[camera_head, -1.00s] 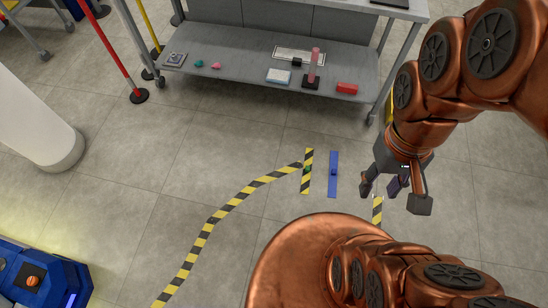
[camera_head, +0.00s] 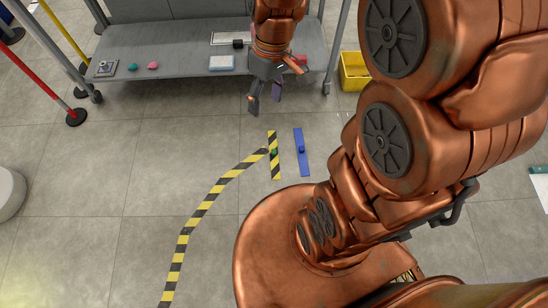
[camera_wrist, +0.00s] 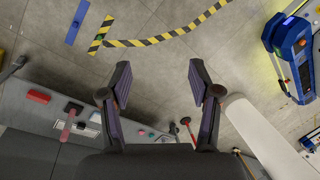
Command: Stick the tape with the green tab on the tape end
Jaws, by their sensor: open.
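The short yellow-black tape strip (camera_head: 272,138) with a green tab (camera_head: 275,152) lies flat on the floor. It also shows at the upper left of the wrist view (camera_wrist: 107,26). The long yellow-black floor tape (camera_head: 207,204) curves up to its end (camera_head: 262,154), right beside the strip's middle; I cannot tell whether they touch. A blue strip (camera_head: 299,138) with a blue tab lies just right of it. My gripper (camera_head: 265,98) is open and empty, above the floor between the strips and the shelf. Its spread fingers also show in the wrist view (camera_wrist: 159,72).
A grey shelf cart (camera_head: 180,67) with small items stands behind my gripper. A yellow bin (camera_head: 354,72) is to its right. Red (camera_head: 49,71) and yellow posts stand at the left. A blue machine (camera_wrist: 292,42) is at the wrist view's right. Floor left of the tape is clear.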

